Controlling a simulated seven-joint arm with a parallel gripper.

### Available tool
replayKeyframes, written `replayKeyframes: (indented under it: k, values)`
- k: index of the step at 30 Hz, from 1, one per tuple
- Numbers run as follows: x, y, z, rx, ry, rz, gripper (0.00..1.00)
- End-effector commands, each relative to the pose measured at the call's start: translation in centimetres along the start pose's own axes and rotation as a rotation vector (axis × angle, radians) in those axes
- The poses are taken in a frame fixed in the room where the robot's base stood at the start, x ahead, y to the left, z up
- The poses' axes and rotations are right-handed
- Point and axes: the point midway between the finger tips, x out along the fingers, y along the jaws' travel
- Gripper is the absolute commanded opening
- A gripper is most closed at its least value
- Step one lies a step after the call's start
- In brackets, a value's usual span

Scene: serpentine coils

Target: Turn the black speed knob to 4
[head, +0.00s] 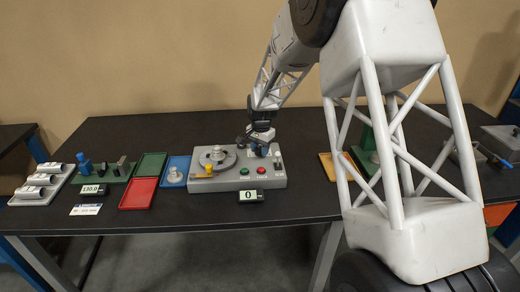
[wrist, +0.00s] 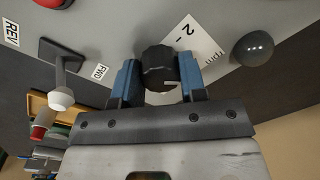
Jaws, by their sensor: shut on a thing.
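The black speed knob (wrist: 158,66) sits on the grey machine's top in the wrist view, with a pale pointer mark on its side. My gripper (wrist: 157,84) is shut on it, with one blue finger on each side. A white dial plate (wrist: 190,45) beside the knob shows "2", a dash and "rpm"; other numbers are hidden. In the head view my gripper (head: 262,148) is over the right part of the grey machine (head: 225,183), and the knob is hidden there. A small display (head: 248,196) in front of the machine reads 0.
A white-tipped lever (wrist: 60,95) stands between FWD and REV labels, left of my gripper in the wrist view. A dark grey ball knob (wrist: 254,49) is to the right. Green and red buttons (head: 253,171) are on the machine. Red (head: 138,194) and blue trays lie to its left.

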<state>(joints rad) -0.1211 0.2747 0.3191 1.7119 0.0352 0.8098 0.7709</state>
Motion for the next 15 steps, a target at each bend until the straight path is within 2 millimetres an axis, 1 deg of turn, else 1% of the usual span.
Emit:
replayKeyframes:
  k: [6, 15]
  values:
    - [-0.01, -0.01, 0.06, 0.086, 0.003, 0.000, 0.15]
    - [0.01, 0.00, 0.06, 0.114, 0.003, 0.000, 0.15]
